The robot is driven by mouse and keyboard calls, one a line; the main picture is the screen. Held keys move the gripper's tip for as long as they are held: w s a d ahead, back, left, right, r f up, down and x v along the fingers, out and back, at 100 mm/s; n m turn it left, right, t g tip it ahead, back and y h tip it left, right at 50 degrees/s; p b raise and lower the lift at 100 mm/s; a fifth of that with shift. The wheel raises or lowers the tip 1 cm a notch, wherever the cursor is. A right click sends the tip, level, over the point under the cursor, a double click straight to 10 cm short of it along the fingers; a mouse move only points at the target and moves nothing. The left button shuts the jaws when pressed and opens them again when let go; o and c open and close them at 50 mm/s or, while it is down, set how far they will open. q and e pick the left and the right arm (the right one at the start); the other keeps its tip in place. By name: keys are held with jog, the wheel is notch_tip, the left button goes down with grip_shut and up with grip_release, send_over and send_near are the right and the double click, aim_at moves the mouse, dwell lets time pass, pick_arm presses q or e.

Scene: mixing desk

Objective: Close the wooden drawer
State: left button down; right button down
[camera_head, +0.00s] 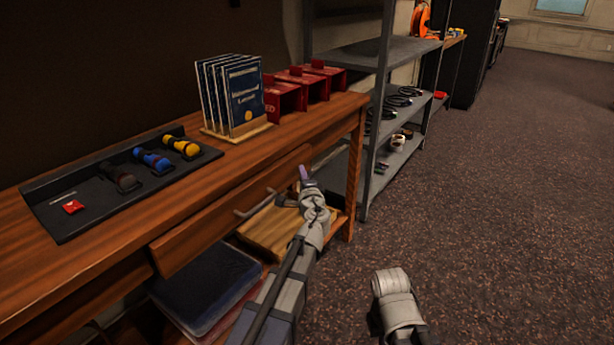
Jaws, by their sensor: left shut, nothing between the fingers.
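The wooden drawer (210,222) is under the top of the wooden desk (345,108). Its front, with a metal bar handle (256,204), faces me, and I cannot tell exactly how far it stands out from the desk. My left gripper (303,173) is shut and empty, near the right end of the drawer front. I cannot tell if it touches the wood. My left arm hides part of the space below the drawer. A part of my right arm shows at the bottom right, but its gripper does not.
Dark books (205,285) and a wooden board (262,232) lie below. A grey metal shelf (372,55) stands behind; carpet at right is clear.

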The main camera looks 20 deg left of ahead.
aim_at(291, 172)
pick_arm(q)
jog(key=shift+w+a, duration=0.25)
jog(key=shift+a, duration=0.5)
jog(key=shift+w+a, duration=0.3)
jog(key=shift+a, duration=0.4)
jog(key=shift+w+a, duration=0.25)
jog(key=shift+a, duration=0.5)
jog(key=shift+r, duration=0.1)
